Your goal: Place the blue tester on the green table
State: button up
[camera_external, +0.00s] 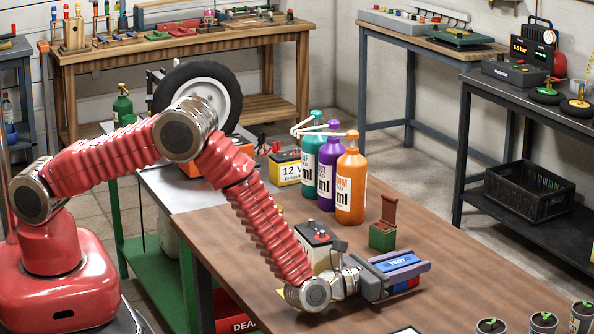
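The blue tester (398,264), with a label that seems to read TEST, is at the right part of the brown wooden table. Red and blue parts show just under the near finger. Whether the tester touches the tabletop is unclear. The green table (150,180), with green legs and a pale grey top, stands behind the brown table at the left, partly hidden by my arm.
The brown table (450,250) holds teal, purple and orange bottles (350,190), a green box (382,236) with its lid up, a battery (314,245) and potted seedlings (543,322).

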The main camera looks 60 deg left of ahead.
jog(key=shift+o, duration=0.5)
jog(key=shift+r, duration=0.1)
jog(key=s, duration=1.2)
jog(key=shift+o, duration=0.6)
jog(key=shift+s+r+g, duration=0.45)
jog(key=shift+r+g, duration=0.05)
jog(key=shift+r, duration=0.2)
jog(key=shift+s+d+r+g, duration=0.1)
jog(key=shift+s+r+g, duration=0.35)
jog(key=shift+s, duration=0.15)
jog(key=shift+s+d+r+g, duration=0.1)
jog(key=shift+s+r+g, duration=0.3)
jog(key=shift+s, duration=0.2)
jog(key=shift+s+r+g, duration=0.1)
jog(key=shift+s+g, duration=0.25)
jog(key=shift+s, duration=0.2)
